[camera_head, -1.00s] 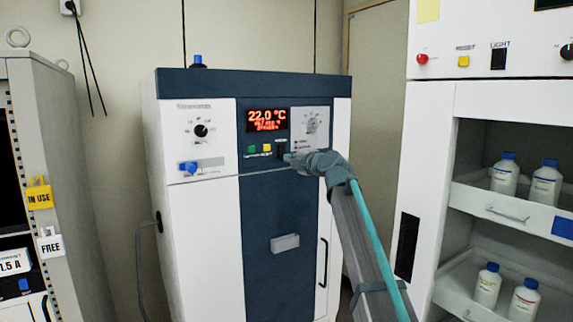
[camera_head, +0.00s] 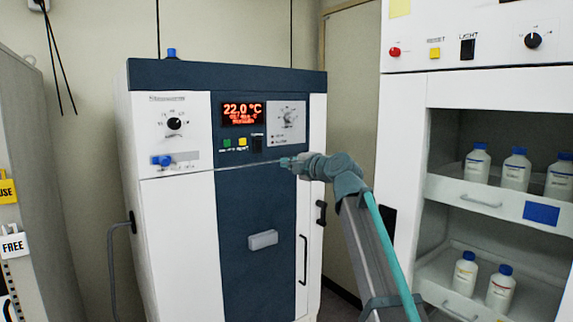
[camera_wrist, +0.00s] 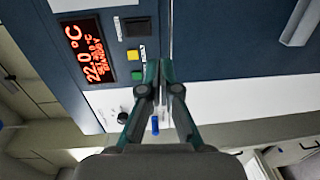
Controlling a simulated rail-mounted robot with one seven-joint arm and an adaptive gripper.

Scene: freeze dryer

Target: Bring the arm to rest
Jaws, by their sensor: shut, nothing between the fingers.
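My gripper (camera_head: 288,162) is shut and empty in front of the upper panel of the freeze dryer (camera_head: 228,200). In the wrist view my gripper (camera_wrist: 158,68) has its two teal fingers together, pointing across the panel's lower edge. A gap shows between the fingertips and the dryer's buttons in the head view, though the exact distance is hard to tell. My grey and teal arm reaches in from the lower right. The lit display (camera_head: 240,113) reads 22.0 °C; its smaller lines are blurred, one looking like STANDBY in the wrist view (camera_wrist: 88,52).
A blue valve handle (camera_head: 161,160) and a dial (camera_head: 174,124) sit left of the display. A black door handle (camera_head: 303,260) is below my arm. A white cabinet (camera_head: 400,130) with bottles on pull-out shelves stands at right. A grey cabinet with tags (camera_head: 12,243) is at left.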

